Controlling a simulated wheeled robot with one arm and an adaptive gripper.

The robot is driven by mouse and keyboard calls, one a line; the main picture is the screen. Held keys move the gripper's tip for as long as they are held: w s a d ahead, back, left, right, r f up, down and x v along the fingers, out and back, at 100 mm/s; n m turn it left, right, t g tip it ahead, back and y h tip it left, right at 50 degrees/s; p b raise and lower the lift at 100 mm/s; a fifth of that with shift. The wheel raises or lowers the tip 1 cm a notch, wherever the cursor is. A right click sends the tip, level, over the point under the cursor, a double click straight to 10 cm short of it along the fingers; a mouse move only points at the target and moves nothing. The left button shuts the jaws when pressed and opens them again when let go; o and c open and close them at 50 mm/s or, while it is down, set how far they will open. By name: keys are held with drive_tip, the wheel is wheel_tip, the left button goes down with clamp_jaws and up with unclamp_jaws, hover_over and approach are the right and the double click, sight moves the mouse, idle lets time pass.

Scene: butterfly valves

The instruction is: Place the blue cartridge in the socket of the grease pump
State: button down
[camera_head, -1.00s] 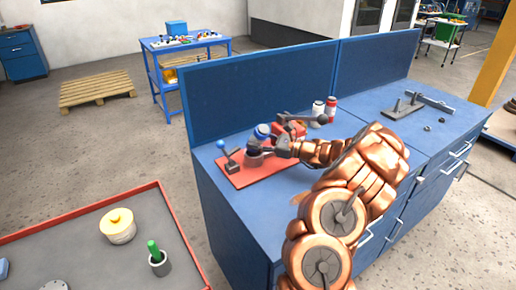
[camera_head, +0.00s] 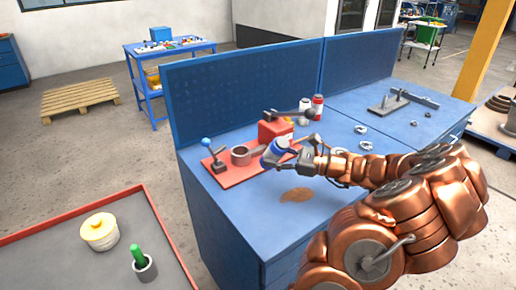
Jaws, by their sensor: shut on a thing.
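The grease pump stands on a red base plate (camera_head: 225,177) on the blue workbench. Its grey cup-shaped socket (camera_head: 241,155) has its open top in view, and I see nothing standing in it. A lever with a blue knob (camera_head: 207,143) is left of the socket, and a red block (camera_head: 275,132) is behind it to the right. My gripper (camera_head: 284,158) is shut on the blue cartridge (camera_head: 273,154). The cartridge looks tilted and is held right of the socket, apart from it, near the plate's right end. My fingers hide part of the cartridge.
A white can (camera_head: 304,113) and a red can (camera_head: 317,106) stand behind the pump. Metal rings (camera_head: 360,130) lie right of it. A brown patch (camera_head: 297,195) marks the clear bench front. A red-rimmed tray (camera_head: 72,214) holds a yellow-lidded pot and a green-handled tool in a cup.

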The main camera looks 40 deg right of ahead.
drive_tip(key=shift+s, duration=0.25)
drive_tip(key=shift+a+r, duration=0.1)
